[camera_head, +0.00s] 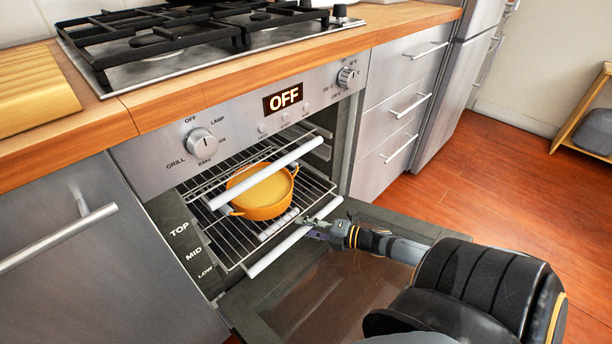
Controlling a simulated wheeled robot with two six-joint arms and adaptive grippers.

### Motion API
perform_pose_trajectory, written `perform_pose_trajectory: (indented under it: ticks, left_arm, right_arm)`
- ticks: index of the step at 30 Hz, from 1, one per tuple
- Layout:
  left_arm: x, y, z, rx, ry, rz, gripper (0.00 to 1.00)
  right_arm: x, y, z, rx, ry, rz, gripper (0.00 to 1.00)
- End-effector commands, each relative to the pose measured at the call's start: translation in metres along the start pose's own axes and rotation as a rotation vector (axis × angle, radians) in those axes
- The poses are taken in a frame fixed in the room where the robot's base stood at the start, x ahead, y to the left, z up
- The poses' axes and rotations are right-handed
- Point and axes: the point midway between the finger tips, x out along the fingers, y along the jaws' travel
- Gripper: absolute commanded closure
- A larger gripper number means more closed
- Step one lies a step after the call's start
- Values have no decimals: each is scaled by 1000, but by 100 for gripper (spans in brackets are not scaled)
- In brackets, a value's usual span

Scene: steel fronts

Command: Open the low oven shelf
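The oven door (335,290) is folded down open. Inside are wire shelves with white bar handles: an upper handle (262,176) and a lower, nearer handle (275,254). A yellow-orange pot (266,208) sits on a wire rack behind the upper handle, which crosses in front of it. TOP, MID and LOW labels (193,252) run down the left side of the opening. My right gripper (312,228) is at the right part of the lower handle, its fingertips at the bar. Whether they are closed on it is unclear. My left gripper is not in view.
The oven panel (240,115) has two knobs and an OFF display. A gas hob (200,40) and wooden counter (230,85) are above. Steel drawers (400,100) stand right, a cabinet (80,250) left. Red wooden floor (490,185) is clear at right.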

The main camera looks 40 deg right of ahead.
Motion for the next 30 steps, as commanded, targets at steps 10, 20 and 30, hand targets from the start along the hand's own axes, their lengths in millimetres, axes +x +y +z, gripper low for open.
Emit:
perform_pose_trajectory:
  ticks: [10,20,30]
  left_arm:
    - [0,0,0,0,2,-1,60]
    - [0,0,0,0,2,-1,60]
    - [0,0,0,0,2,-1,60]
  right_arm:
    - [-10,-1,-1,0,4,-3,66]
    - [-56,-1,-1,-1,4,-6,66]
    - [-80,-1,0,0,1,-1,66]
